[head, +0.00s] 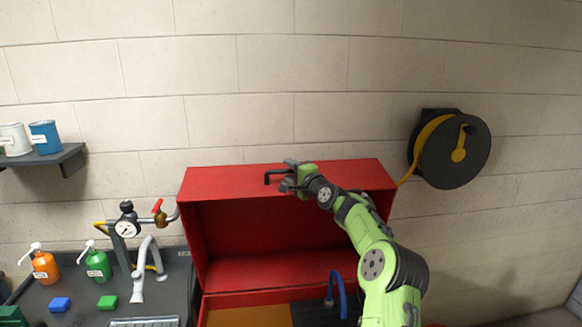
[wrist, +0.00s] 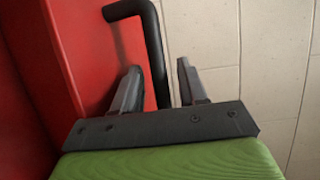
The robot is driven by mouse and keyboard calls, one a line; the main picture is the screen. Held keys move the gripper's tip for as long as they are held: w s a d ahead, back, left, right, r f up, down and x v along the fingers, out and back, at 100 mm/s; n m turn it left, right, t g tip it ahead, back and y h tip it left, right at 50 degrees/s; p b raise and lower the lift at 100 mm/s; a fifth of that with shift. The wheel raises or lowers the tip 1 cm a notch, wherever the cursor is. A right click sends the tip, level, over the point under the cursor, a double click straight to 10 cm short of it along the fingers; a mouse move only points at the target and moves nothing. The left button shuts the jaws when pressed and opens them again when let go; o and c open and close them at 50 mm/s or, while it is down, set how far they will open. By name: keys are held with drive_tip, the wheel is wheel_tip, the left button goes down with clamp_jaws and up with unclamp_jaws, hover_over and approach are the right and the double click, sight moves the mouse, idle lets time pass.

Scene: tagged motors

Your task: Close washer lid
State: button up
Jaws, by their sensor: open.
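The washer is a red box with its red lid (head: 285,178) raised open at the back, against the wall. A black bar handle (head: 268,178) sticks out from the lid's upper edge. In the wrist view the handle (wrist: 157,55) is a bent black bar beside the red lid (wrist: 85,50). My gripper (head: 287,178) is at the handle, at the top of the lid. In the wrist view its two grey fingers (wrist: 158,87) are apart, and part of the handle runs between them, nearer the left finger. I cannot tell whether a finger touches it.
A counter at left holds an orange bottle (head: 45,266), a green bottle (head: 97,264) and a white faucet (head: 145,268). A blue hose nozzle (head: 337,290) stands inside the washer, near my arm. A hose reel (head: 452,148) hangs on the wall at right.

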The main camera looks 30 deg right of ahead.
drive_tip(key=shift+c, duration=0.2)
clamp_jaws()
drive_tip(key=shift+f+b, duration=0.2)
drive_tip(key=shift+b, duration=0.1)
